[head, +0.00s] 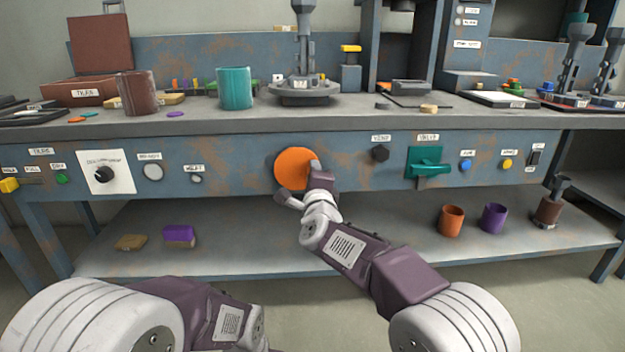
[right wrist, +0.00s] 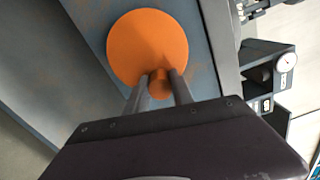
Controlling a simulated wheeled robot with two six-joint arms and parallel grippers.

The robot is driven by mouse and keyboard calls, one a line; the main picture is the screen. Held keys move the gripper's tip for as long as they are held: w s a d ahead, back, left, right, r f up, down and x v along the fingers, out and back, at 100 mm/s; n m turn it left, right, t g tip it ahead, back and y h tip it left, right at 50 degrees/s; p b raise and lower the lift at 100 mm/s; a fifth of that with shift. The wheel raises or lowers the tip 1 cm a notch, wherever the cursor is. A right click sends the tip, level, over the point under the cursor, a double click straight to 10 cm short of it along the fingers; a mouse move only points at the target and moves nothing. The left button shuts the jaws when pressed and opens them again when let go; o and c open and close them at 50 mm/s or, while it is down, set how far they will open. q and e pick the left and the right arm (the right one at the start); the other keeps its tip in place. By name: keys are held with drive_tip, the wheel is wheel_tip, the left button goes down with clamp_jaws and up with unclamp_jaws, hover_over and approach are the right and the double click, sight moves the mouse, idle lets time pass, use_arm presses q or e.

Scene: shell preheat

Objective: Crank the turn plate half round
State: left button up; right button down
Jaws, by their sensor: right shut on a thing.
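The turn plate is a round orange disc (head: 292,163) on the front panel of the bench, and it also fills the upper middle of the right wrist view (right wrist: 145,42). A small orange crank knob (right wrist: 158,88) stands out from the plate near its lower edge in the wrist view. My right gripper (right wrist: 160,80) is shut on this knob, one finger on each side. In the head view my right gripper (head: 303,182) covers the lower right part of the plate and hides the knob. My left arm lies low at the left, and its fingers are out of frame.
The lower shelf holds an orange cup (head: 451,220), a purple cup (head: 493,218) and blocks. The benchtop above is crowded.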

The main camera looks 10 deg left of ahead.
drive_tip(key=shift+f+m, duration=0.3)
drive_tip(key=shift+m, duration=0.2)
drive_tip(key=c, duration=1.1)
unclamp_jaws()
drive_tip(key=shift+r, duration=0.1)
drive_tip(key=shift+s, duration=0.1)
drive_tip(key=p+v, duration=0.1)
drive_tip(key=v, duration=0.8)
drive_tip(key=shift+p, duration=0.4)
